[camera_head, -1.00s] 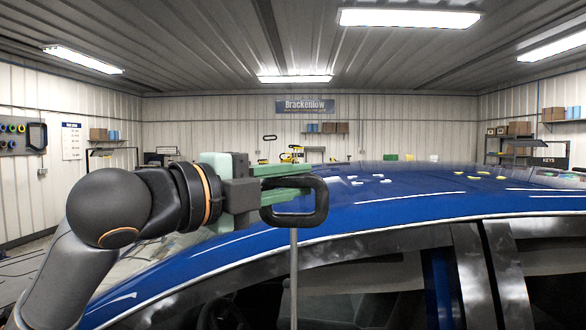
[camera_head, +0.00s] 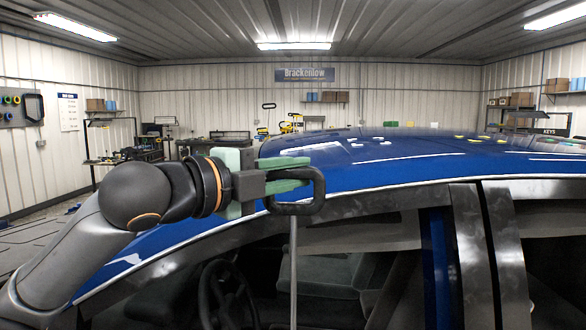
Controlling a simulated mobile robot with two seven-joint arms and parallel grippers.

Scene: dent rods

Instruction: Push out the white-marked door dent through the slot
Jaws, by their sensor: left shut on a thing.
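My left gripper (camera_head: 290,180) comes in from the left with its green fingers shut on the black loop handle (camera_head: 318,192) of a rod. The rod's grey shaft (camera_head: 293,268) hangs straight down from the handle, in front of the car's side opening. Its lower end is out of the frame. The blue car (camera_head: 400,172) fills the lower right of the view. The white-marked dent and the slot are not in view. My right gripper is not in view.
The car's roof edge and grey pillars (camera_head: 470,255) stand close beside the rod. Through the opening the steering wheel (camera_head: 228,295) and seats show. Shelves (camera_head: 522,115) and benches line the far walls. A board with coloured rings (camera_head: 20,108) hangs at left.

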